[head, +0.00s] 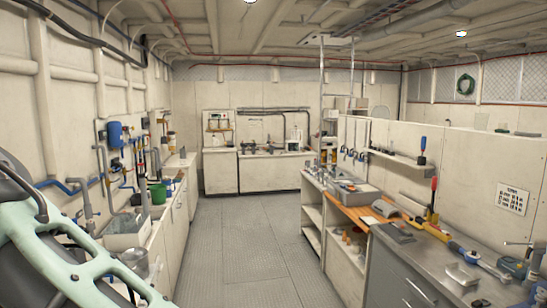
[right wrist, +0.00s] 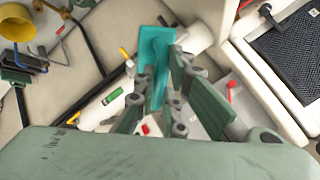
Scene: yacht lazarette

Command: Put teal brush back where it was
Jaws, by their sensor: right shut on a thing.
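The teal brush (right wrist: 155,52) shows in the right wrist view, with its broad end out past the fingers. My right gripper (right wrist: 160,88) is shut on it, and the fingers hide part of it. I cannot make out the brush or the right gripper in the head view. The left gripper is not in view; only a pale green arm part of mine shows at the lower left of the head view.
The left counter holds a sink (head: 125,232), a green bucket (head: 158,193) and a metal pot (head: 134,262). The right workbench (head: 425,262) carries tools and a grey tray (head: 352,193). The aisle floor (head: 238,235) is clear. A white cylinder (right wrist: 105,98) lies behind the brush in the wrist view.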

